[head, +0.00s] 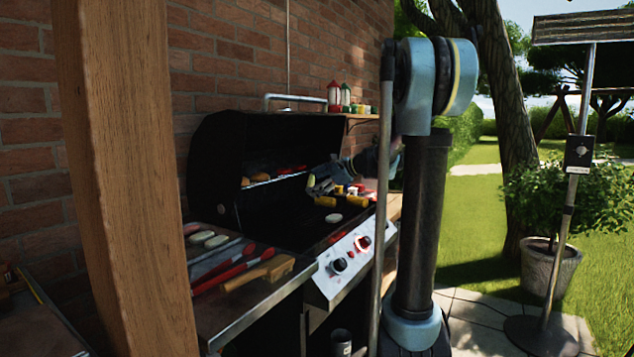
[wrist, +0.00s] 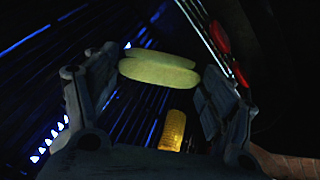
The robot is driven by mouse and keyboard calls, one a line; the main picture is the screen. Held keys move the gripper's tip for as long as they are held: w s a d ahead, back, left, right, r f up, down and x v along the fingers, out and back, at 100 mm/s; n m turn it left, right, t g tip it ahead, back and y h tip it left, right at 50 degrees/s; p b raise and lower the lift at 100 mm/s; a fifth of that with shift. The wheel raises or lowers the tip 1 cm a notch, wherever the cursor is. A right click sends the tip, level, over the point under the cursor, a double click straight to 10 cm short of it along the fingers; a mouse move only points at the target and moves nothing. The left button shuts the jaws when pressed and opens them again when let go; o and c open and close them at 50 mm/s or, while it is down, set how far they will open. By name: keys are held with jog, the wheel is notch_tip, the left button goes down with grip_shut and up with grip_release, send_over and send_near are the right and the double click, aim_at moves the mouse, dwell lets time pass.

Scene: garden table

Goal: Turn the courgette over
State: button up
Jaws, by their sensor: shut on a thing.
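My gripper (head: 322,184) is over the grill in the head view, low above the grate. In the wrist view my gripper (wrist: 160,66) has a finger on each side of a pale green-yellow courgette slice (wrist: 157,73) and is shut on it. The slice lies crosswise between the fingertips. A second pale edge shows just behind it; I cannot tell if it is another slice. In the head view the held slice is not clearly visible.
The open black grill (head: 218,165) carries yellow corn (head: 326,201), a pale piece (head: 334,218) and red pieces. Corn also shows below my fingers in the wrist view (wrist: 172,130). Tongs with red handles (head: 225,275) lie on the left side shelf. A wooden post (head: 118,170) stands in front.

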notch_tip(320, 180, down, 4)
jog(key=m, duration=0.3)
jog(key=m+t+y, duration=0.1)
jog(key=m, duration=0.3)
jog(key=shift+s+f+m, duration=0.1)
jog(key=shift+s+m, duration=0.05)
jog(key=shift+m, duration=0.15)
jog(key=shift+f, duration=2.5)
jog(key=o, duration=1.1)
jog(key=shift+o, duration=0.2)
jog(key=shift+d, duration=0.15)
